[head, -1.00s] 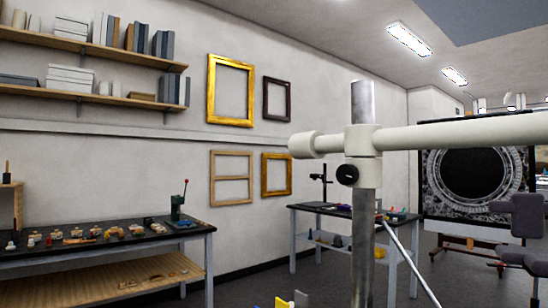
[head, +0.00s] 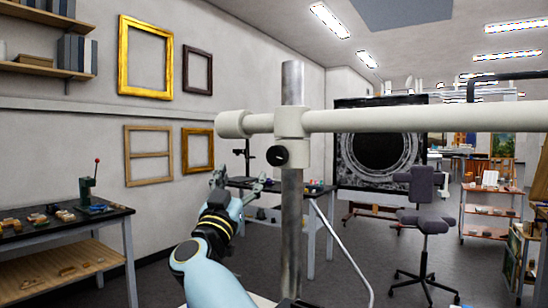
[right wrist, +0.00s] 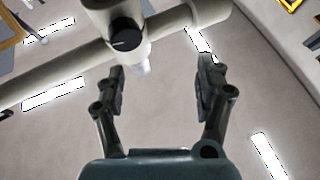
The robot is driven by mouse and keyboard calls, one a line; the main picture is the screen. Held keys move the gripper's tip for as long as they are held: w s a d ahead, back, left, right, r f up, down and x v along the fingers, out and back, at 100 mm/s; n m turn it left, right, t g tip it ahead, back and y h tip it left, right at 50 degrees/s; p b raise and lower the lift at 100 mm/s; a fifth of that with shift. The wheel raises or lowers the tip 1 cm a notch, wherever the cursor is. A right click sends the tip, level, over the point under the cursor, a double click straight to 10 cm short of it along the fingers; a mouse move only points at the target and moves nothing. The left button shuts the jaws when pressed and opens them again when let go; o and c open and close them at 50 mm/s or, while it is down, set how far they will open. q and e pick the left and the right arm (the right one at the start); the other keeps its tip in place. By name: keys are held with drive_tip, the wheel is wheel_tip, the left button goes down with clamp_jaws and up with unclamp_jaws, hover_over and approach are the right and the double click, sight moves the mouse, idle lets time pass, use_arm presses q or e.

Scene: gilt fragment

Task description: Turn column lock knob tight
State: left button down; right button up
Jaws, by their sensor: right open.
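The lock knob (head: 277,156) is a small round black knob on the white collar (head: 291,124) of an upright metal column (head: 291,215). A pale boom (head: 420,116) runs crosswise through that collar. My right gripper (head: 238,180) is left of the knob and slightly lower in the head view, open and empty. In the right wrist view the knob (right wrist: 125,36) shows above the spread fingers (right wrist: 162,68), nearer the left finger, and I see no contact. My left gripper is not in view.
A bench with a green press (head: 88,187) stands at the left, and another table (head: 250,185) stands behind the column. A thin pale rod (head: 345,250) slants down right of the column. A grey swivel chair (head: 424,215) is farther right on open floor.

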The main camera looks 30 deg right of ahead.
sight(275, 157)
drive_tip(key=d+r+m+g+h+p, duration=0.1)
drive_tip(key=d+g, duration=0.1)
drive_tip(key=d, duration=0.1)
drive_tip(key=w+d+r+m+g+h+p, duration=0.1)
drive_tip(key=d+g, duration=0.1)
drive_tip(key=d, duration=0.1)
drive_tip(key=w+d+r+m+g+h, duration=0.1)
drive_tip(key=d+r+m+g, duration=0.1)
drive_tip(key=d+g, duration=0.1)
drive_tip(key=shift+w+d+r+p, duration=0.1)
drive_tip(key=shift+d+p, duration=0.25)
drive_tip(key=shift+p, duration=0.05)
drive_tip(key=shift+w+d+r, duration=0.15)
drive_tip(key=shift+w+d, duration=0.05)
drive_tip(key=shift+d, duration=0.4)
